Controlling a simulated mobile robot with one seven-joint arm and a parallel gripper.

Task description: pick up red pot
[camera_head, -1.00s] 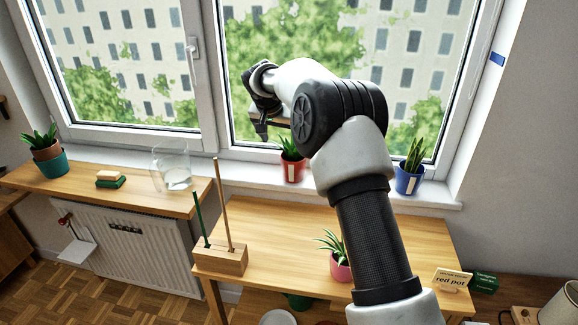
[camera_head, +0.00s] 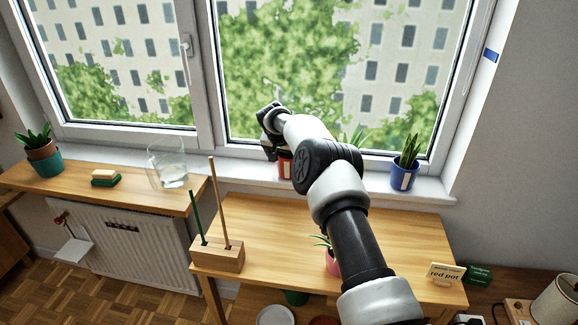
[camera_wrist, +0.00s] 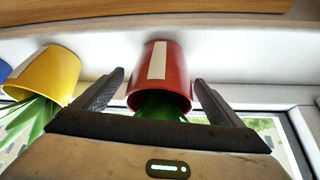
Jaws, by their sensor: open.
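The red pot (camera_head: 285,168) stands on the white windowsill, mostly hidden behind my arm in the head view. In the wrist view, the red pot (camera_wrist: 172,78) appears upside down with a pale label strip and green leaves. My gripper (camera_wrist: 160,92) is open, with one finger on each side of the red pot and visible gaps between. The fingers do not appear to touch it. In the head view my gripper (camera_head: 270,150) is at the sill by the pot, its fingertips hard to make out. A card reading "red pot" (camera_head: 445,274) stands on the wooden table.
A yellow pot (camera_wrist: 52,76) stands beside the red one, outside the fingers. A blue pot (camera_head: 404,176) is farther right on the sill. A pink pot (camera_head: 332,264) and a wooden block with sticks (camera_head: 218,254) are on the table. A glass (camera_head: 170,165) stands left.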

